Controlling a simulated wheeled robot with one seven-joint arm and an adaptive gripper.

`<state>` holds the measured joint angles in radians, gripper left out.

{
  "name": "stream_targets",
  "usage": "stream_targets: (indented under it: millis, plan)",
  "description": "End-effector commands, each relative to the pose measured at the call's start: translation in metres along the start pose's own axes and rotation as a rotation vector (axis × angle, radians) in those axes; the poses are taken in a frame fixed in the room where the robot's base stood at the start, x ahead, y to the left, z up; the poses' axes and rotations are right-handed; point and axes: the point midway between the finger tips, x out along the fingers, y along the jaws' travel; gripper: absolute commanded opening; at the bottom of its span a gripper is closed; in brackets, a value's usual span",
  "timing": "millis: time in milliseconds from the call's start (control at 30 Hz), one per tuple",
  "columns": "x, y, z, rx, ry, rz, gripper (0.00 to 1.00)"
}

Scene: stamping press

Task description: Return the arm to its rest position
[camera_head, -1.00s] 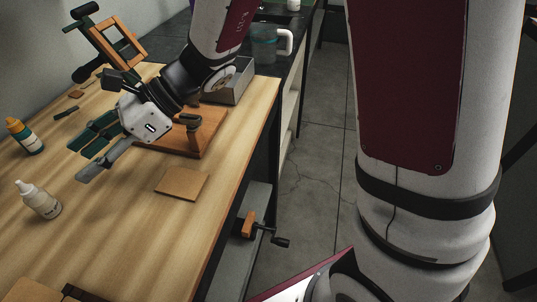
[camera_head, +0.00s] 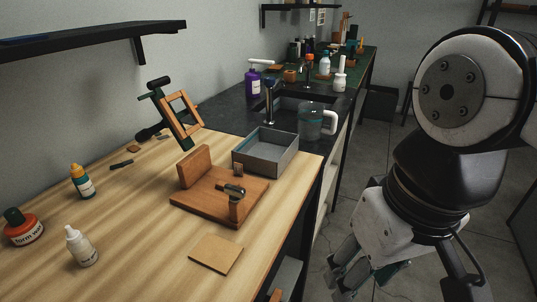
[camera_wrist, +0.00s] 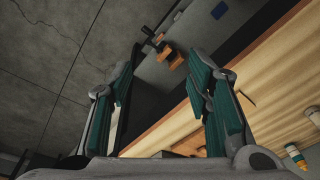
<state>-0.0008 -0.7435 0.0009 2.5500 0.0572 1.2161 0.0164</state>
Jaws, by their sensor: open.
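My gripper (camera_head: 352,268) hangs low at the right of the head view, beside the bench and over the floor, with my arm folded above it. In the wrist view my gripper (camera_wrist: 165,95) has its two green-padded fingers spread wide apart, with nothing between them. The wooden stamping press (camera_head: 215,198) stands on the wooden bench (camera_head: 125,235), apart from my gripper. A square tan piece (camera_head: 216,254) lies flat on the bench in front of the press.
A grey open tray (camera_head: 270,160) stands behind the press, near a clear pitcher (camera_head: 310,122). Bottles (camera_head: 82,247) and a red-brown jar (camera_head: 22,228) stand at the left. An orange clamp (camera_wrist: 172,57) shows at the bench side in the wrist view. Floor beside the bench is clear.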

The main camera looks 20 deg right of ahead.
Motion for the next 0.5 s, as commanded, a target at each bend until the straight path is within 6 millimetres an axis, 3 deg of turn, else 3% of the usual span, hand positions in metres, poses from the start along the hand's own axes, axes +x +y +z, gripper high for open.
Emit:
stream_targets:
  millis: [133, 500]
  plan:
    - [-0.0016, 0.0122, 0.0044, -0.032, 0.023, 0.046, 0.45]
    - [-0.0017, 0.0125, 0.0043, -0.033, 0.023, 0.047, 0.45]
